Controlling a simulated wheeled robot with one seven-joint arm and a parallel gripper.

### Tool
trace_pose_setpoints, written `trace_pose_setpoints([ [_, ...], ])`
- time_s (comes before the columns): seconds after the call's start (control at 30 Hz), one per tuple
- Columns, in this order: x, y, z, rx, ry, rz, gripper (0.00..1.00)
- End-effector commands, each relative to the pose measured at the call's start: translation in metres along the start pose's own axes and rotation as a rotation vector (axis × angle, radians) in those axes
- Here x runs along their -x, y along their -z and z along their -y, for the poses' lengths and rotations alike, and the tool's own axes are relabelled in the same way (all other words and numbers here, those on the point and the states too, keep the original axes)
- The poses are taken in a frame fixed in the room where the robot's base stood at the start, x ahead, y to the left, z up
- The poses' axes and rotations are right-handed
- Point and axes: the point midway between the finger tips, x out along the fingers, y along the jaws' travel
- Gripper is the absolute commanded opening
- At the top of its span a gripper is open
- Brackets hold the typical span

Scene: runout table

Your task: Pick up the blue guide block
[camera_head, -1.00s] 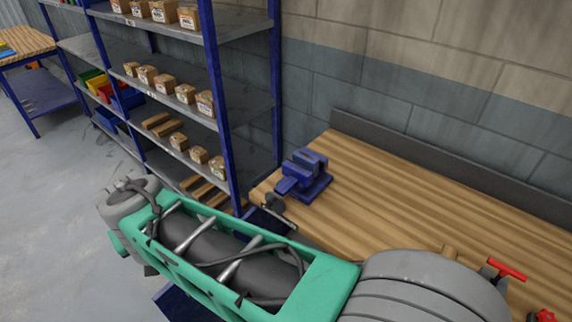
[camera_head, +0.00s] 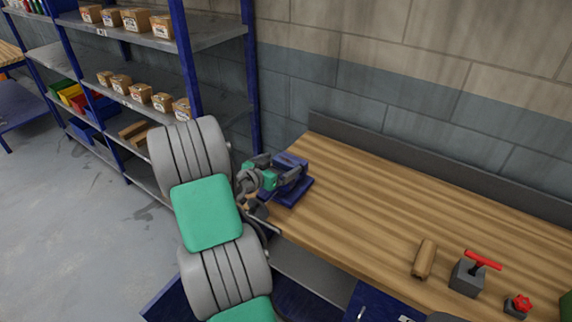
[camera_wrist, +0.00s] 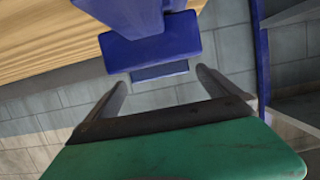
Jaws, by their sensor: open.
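The blue guide block, a stepped, vise-like blue piece (camera_head: 292,159), stands on the left end of the wooden workbench (camera_head: 350,200). My gripper (camera_head: 287,179) is at its near left side and hides part of it. In the wrist view the blue piece (camera_wrist: 150,50) fills the upper middle, beyond and between the two fingers. My gripper (camera_wrist: 162,78) is open, with its fingers spread and nothing held between them. I cannot tell whether the fingers touch the block.
A blue-framed shelf rack (camera_head: 187,60) with small cardboard boxes stands left of the bench. A wooden cylinder (camera_head: 425,259), a grey block with a red handle (camera_head: 467,278) and a red knob piece (camera_head: 518,305) sit at the front right. The bench middle is clear.

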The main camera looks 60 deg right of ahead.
Motion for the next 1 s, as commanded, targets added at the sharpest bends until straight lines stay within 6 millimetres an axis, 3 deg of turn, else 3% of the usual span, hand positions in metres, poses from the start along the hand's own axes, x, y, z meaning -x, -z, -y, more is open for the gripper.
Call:
trace_pose_setpoints([
  [0.13, -0.019, 0.002, -0.001, 0.001, -0.001, 0.001, 1.0],
  [0.37, -0.021, 0.0, 0.001, 0.001, 0.002, 0.0, 1.0],
  [1.0, -0.021, 0.0, 0.0, 0.001, 0.001, 0.001, 0.48],
])
